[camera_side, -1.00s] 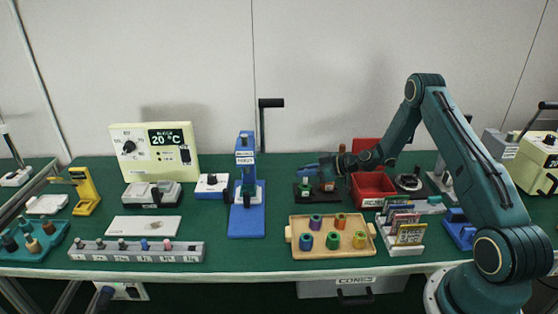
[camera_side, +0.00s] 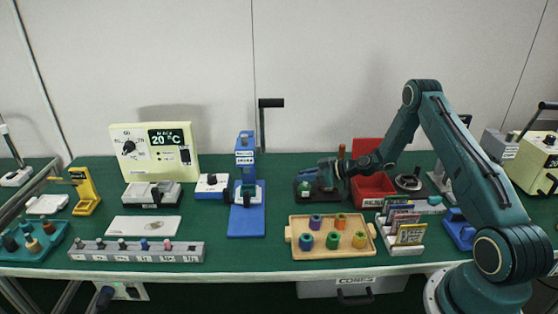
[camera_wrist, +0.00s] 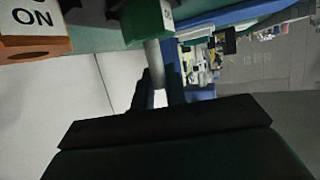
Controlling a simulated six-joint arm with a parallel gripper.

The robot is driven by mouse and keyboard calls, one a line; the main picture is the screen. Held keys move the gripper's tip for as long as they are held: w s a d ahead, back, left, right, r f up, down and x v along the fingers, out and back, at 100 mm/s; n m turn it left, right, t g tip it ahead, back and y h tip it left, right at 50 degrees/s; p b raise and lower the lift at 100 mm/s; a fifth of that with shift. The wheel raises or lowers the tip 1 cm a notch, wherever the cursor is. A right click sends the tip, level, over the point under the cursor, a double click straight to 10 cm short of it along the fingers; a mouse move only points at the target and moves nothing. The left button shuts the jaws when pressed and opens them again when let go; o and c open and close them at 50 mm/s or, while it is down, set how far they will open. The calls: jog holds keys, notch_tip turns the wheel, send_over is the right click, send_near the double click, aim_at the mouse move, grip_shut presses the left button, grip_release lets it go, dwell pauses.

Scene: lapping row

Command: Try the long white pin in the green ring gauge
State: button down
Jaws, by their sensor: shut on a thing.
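My gripper (camera_wrist: 160,84) is shut on the long white pin (camera_wrist: 153,52), seen between the fingers in the wrist view. The pin's far end meets or overlaps the green ring gauge (camera_wrist: 147,24), a green block with a white label; I cannot tell whether it is inside the bore. In the side view my gripper (camera_side: 324,172) is over the right part of a small dark base (camera_side: 306,198), close to the green gauge (camera_side: 304,188). The pin cannot be made out there. An orange block (camera_wrist: 36,46) marked "ON" lies left of the green gauge in the wrist view.
A red bin (camera_side: 373,187) stands right of my gripper. A wooden tray (camera_side: 298,250) with several coloured spools is in front. A blue stand (camera_side: 246,222) is to the left, with clear green bench between it and the dark base.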

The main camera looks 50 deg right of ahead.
jog(key=shift+f, duration=1.25)
jog(key=c, duration=1.3)
grip_release()
jog(key=shift+f, duration=0.1)
jog(key=shift+c, duration=0.2)
notch_tip(320, 180, up, 20)
jog(key=shift+a, duration=0.1)
